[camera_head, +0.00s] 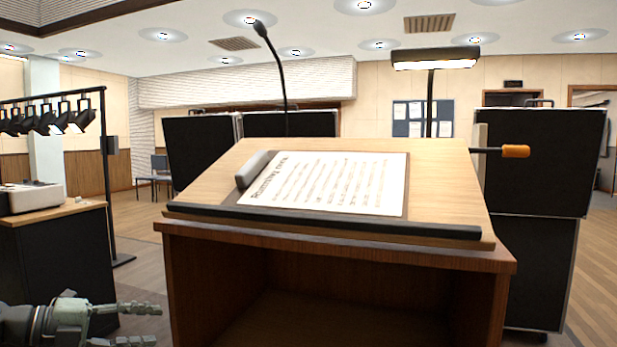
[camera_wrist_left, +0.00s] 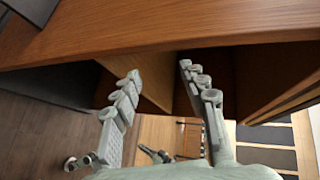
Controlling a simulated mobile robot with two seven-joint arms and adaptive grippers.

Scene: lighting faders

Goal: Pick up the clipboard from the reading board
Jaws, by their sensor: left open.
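The clipboard (camera_head: 325,183) lies on the sloped reading board (camera_head: 445,190) of a wooden lectern, with a printed white sheet on it and a dark clip at its left end. Its lower edge is close to the dark ledge (camera_head: 330,222) along the board's front. My left gripper (camera_head: 150,325) is low at the bottom left in the head view, left of the lectern and well below the board. It is open and empty. In the left wrist view its spread fingers (camera_wrist_left: 165,100) point toward the lectern's wooden body (camera_wrist_left: 180,25). The clipboard is not visible there. My right gripper is not in view.
A gooseneck microphone (camera_head: 275,75) and a lamp (camera_head: 435,60) rise behind the board. An orange-tipped handle (camera_head: 515,151) sticks out at its right. A dark desk (camera_head: 65,255) stands at left, beside a rack of stage lights (camera_head: 105,150). The lectern's front is an open shelf.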

